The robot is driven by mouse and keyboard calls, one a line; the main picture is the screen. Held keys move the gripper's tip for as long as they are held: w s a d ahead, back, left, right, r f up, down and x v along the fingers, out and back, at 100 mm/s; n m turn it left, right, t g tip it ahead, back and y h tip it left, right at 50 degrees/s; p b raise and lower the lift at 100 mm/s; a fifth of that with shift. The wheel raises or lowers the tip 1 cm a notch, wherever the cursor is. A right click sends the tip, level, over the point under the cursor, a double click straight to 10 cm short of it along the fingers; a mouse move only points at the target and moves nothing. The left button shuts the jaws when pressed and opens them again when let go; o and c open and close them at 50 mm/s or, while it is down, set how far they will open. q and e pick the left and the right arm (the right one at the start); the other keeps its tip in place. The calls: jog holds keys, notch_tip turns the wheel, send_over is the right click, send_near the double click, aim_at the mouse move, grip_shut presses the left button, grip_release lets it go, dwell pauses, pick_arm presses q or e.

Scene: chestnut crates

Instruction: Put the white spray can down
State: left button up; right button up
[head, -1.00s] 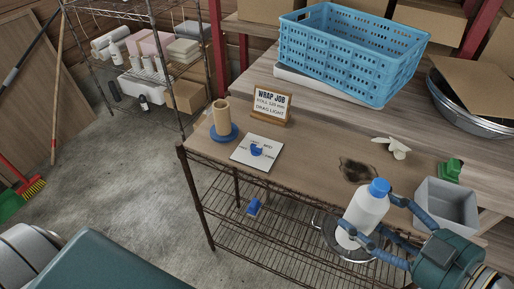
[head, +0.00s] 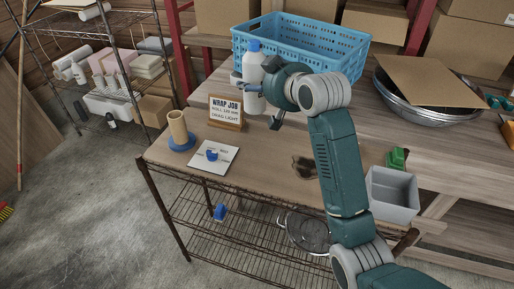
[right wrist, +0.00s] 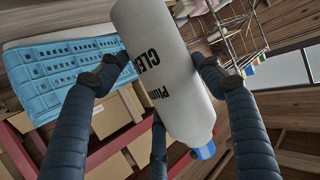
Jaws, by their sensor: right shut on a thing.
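The white spray can (head: 253,70) with a blue cap stands upright in my right gripper (head: 252,88) in the head view, in front of the blue crate's left part. The gripper is shut around its body. In the right wrist view the can (right wrist: 165,60) shows dark lettering and its blue cap, between the fingers of the right gripper (right wrist: 165,68). I cannot tell whether its base touches any surface. My left gripper is out of view.
The blue crate (head: 350,62) stands behind the can. A WRAP JOB sign (head: 226,110), a tan roll on a blue base (head: 178,130) and a white card (head: 214,158) are to the left. A grey bin (head: 392,192) and green object (head: 396,157) are at the right.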

jog(key=shift+f+p, duration=1.15)
jog(key=shift+f, duration=8.35)
jog(key=o, duration=1.6)
jog(key=shift+f, duration=0.1)
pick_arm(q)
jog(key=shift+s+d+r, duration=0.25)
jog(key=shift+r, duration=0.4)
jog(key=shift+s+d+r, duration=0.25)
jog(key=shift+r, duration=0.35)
pick_arm(e)
jog(key=shift+o, duration=0.2)
jog(key=shift+s+d, duration=0.1)
jog(key=shift+s, duration=0.05)
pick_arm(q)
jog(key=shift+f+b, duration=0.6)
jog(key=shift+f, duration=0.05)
pick_arm(e)
jog(key=v, duration=1.2)
